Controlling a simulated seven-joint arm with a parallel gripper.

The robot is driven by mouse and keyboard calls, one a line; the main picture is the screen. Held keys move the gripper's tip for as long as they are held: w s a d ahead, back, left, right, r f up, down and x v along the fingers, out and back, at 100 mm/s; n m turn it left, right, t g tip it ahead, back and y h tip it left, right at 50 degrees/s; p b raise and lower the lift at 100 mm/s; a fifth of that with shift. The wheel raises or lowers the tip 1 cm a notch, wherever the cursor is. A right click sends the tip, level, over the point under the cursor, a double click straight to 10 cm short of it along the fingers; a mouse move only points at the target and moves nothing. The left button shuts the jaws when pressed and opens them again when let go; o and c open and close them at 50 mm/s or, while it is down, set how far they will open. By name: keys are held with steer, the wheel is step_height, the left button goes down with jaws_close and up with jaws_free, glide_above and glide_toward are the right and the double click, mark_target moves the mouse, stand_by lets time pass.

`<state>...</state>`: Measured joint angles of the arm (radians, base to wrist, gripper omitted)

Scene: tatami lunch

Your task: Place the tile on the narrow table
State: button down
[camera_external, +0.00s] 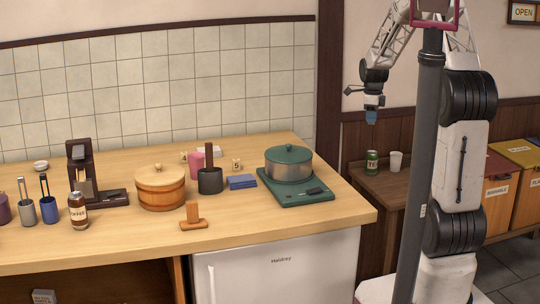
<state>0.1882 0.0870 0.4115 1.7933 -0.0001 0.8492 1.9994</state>
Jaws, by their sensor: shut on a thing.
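My gripper (372,106) hangs in the air at the upper right, above the narrow brown table (386,198) and apart from it. It is shut on a small blue piece, which looks like the tile (371,117). The piece is small in this view, and its exact shape is hard to tell. My arm's column hides the right part of this table.
The wooden counter (255,222) at left holds a blue stack (241,182), a teal pot (289,165) on a green base, a wooden tub (160,187) and several small items. Bins (499,194) stand at far right. The narrow table's front looks clear.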

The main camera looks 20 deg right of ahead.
steer(key=s+d+m, duration=0.2)
steer(key=s+d, duration=0.2)
steer(key=d, duration=0.5)
steer(key=f, duration=2.6)
steer(key=shift+w+a, duration=0.15)
steer(key=shift+a, duration=0.15)
steer(key=shift+w+r, duration=0.1)
glide_above(380, 182)
steer(key=shift+f, duration=0.75)
steer(key=shift+f, duration=0.1)
steer(key=shift+f, duration=1.65)
steer(key=shift+f, duration=0.1)
